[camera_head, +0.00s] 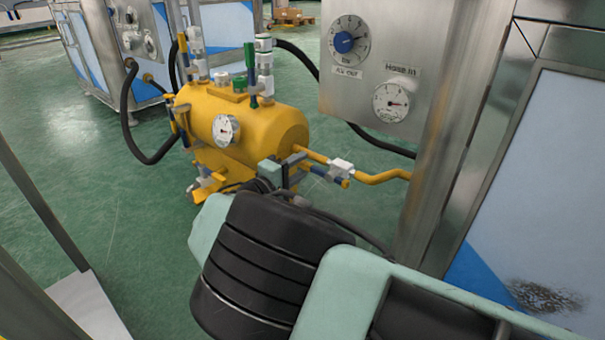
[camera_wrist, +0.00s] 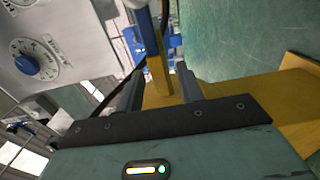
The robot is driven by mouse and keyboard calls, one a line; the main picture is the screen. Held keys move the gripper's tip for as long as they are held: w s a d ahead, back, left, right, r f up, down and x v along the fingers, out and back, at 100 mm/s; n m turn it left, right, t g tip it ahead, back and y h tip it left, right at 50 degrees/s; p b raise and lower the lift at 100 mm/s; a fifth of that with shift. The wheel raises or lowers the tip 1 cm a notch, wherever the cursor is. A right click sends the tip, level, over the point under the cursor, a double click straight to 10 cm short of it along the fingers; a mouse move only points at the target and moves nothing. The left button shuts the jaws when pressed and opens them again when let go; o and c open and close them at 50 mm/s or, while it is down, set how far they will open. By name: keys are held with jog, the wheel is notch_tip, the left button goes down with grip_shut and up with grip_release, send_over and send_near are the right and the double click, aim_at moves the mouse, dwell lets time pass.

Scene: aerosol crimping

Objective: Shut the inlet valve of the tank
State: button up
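The yellow tank (camera_head: 285,128) stands on the floor in the head view, with a round gauge on its side. A yellow pipe (camera_head: 385,177) leaves its right end and carries a white valve body (camera_head: 341,165) with a blue lever (camera_head: 322,172) beside it. My gripper (camera_head: 296,168) is beside this lever, partly hidden by my own wrist. In the wrist view its two fingers (camera_wrist: 157,85) stand apart. A blue bar (camera_wrist: 149,30) and a yellow part (camera_wrist: 158,78) show between and beyond them. I cannot tell whether the fingers touch the lever.
A steel panel (camera_head: 360,98) with a dial and a gauge is above the pipe, and a steel post (camera_head: 440,165) stands right of it. Other valves (camera_head: 264,65) rise from the tank top. Black hoses (camera_head: 128,115) hang around the tank. Green floor (camera_head: 110,200) is clear at left.

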jog(key=shift+x, duration=0.95)
grip_shut()
jog(key=shift+r, duration=0.15)
